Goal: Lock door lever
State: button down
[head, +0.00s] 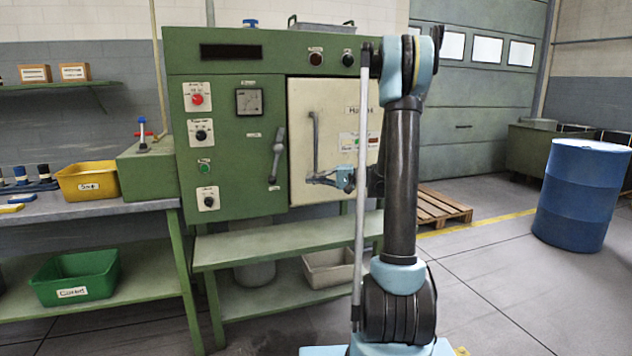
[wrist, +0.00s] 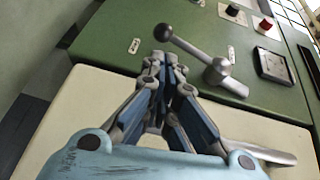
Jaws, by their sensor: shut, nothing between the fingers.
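The door lever (head: 277,155) is a grey metal handle on the green machine front, just left of the cream door (head: 340,105). It hangs nearly upright, with its ball end low. In the wrist view the lever (wrist: 192,50) lies beyond my fingertips, with its ball end and round hub in sight. The cream door looks closed. My gripper (head: 314,178) is in front of the door, right of the lever and near the lower end of the door's bar handle (head: 315,143). Its fingers (wrist: 163,68) are shut, empty, and appear apart from the lever.
Knobs and a red button (head: 197,99) sit on the panel left of the lever. A green shelf (head: 285,245) runs below the machine. A yellow bin (head: 87,180) stands on the left bench. A blue barrel (head: 580,195) and a pallet (head: 440,205) stand right, with open floor between.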

jog(key=r+x, duration=0.1)
jog(key=x, duration=0.9)
jog(key=shift+a+f, duration=0.35)
jog(key=shift+f, duration=0.15)
jog(key=shift+w, duration=0.1)
jog(key=shift+a+y, duration=0.3)
